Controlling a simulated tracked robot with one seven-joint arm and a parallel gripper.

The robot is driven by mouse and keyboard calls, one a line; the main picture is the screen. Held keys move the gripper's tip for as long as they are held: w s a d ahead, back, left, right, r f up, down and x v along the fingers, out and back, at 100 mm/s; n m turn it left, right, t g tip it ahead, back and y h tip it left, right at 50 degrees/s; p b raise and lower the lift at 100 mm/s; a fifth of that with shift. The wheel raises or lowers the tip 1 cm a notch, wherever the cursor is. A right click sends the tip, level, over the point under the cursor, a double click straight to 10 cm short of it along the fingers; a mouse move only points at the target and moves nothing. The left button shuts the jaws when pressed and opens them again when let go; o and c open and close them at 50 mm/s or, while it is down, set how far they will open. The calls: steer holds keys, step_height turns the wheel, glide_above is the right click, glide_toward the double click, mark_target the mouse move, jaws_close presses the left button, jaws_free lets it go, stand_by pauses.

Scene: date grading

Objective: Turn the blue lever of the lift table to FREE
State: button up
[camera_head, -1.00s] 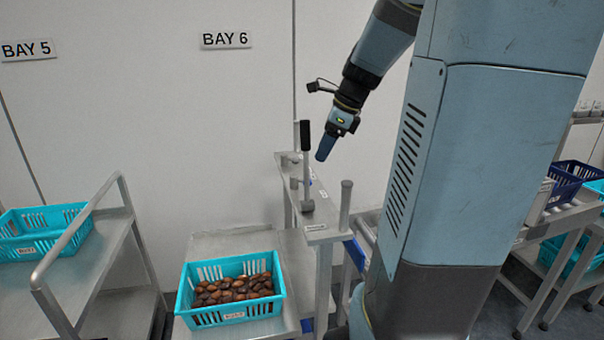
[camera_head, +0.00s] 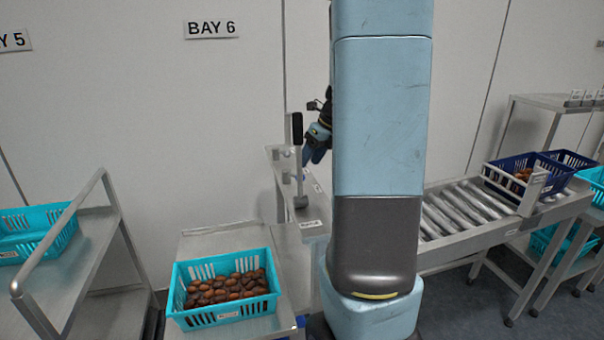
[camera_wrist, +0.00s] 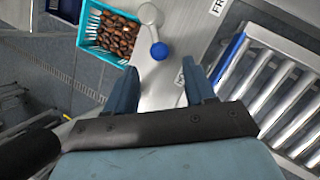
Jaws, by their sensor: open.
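The blue lever shows in the wrist view as a round blue knob (camera_wrist: 159,51) with a pale round piece (camera_wrist: 150,15) beyond it, over the grey top plate (camera_wrist: 168,90) of the lift table. My gripper (camera_wrist: 160,68) is open and empty, its two blue fingers pointing toward the plate, with the knob just beyond the gap between the tips. A white label starting "FR" (camera_wrist: 217,7) is cut off at the top edge.
A turquoise crate of dates (camera_head: 178,300) sits on the lift table's lower platform. A trolley (camera_head: 95,270) with another turquoise crate stands left. A roller conveyor (camera_head: 465,210) with dark blue crates is at right. My arm hides part of the table.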

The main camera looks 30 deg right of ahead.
steer(key=x, duration=0.6)
steer(key=shift+c, duration=0.4)
jaws_close()
